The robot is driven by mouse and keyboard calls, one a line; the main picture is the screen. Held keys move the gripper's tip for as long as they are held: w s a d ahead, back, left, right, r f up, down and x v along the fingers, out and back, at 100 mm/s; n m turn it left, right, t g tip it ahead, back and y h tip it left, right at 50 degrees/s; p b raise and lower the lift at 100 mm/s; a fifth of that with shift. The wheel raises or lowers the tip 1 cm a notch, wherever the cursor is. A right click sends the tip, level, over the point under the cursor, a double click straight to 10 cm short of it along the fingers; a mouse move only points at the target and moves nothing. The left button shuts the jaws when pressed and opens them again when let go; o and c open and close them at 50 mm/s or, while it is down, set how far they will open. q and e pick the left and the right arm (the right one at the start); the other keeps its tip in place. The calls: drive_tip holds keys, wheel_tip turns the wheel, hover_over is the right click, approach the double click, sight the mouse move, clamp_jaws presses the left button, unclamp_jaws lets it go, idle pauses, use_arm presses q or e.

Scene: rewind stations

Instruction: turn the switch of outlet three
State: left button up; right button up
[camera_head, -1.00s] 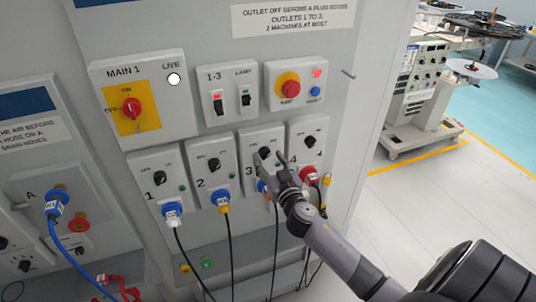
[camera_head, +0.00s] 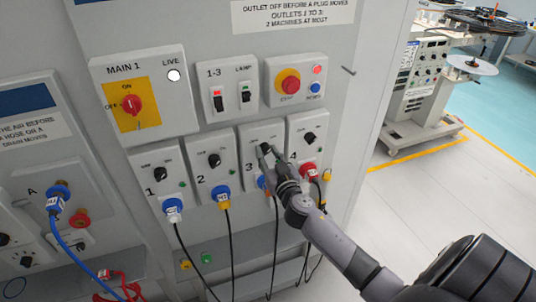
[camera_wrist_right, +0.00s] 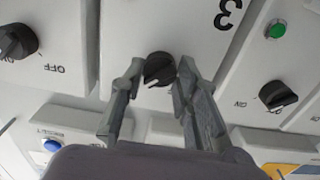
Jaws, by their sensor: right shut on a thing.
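Outlet three (camera_head: 249,143) is a grey box marked 3, between outlet two (camera_head: 201,180) and outlet four (camera_head: 294,128). Its switch is a black rotary knob (camera_head: 265,148). My right gripper (camera_head: 272,154) is shut on this knob, one finger on each side. In the right wrist view, the knob (camera_wrist_right: 159,69) sits between the fingertips of the gripper (camera_wrist_right: 157,78), beside an upside-down figure 3. A white mark shows on the knob. The gripper and wrist hide most of the lower part of outlet three. My left gripper is not in view.
Neighbouring knobs of outlet two (camera_head: 214,160) and outlet four (camera_head: 309,138) stand close by. Plugs with hanging cables sit below. Above are the main switch (camera_head: 132,105), 1-3 and lamp switches and a red stop button (camera_head: 290,84). Open floor lies at right.

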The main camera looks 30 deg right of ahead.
drive_tip(key=c, duration=0.3)
drive_tip(key=shift+n, duration=0.3)
drive_tip(key=n, duration=0.3)
drive_tip(key=shift+b, duration=0.4)
drive_tip(key=n, duration=0.9)
drive_tip(key=shift+n, duration=0.3)
drive_tip(key=n, duration=0.4)
drive_tip(key=shift+n, duration=0.4)
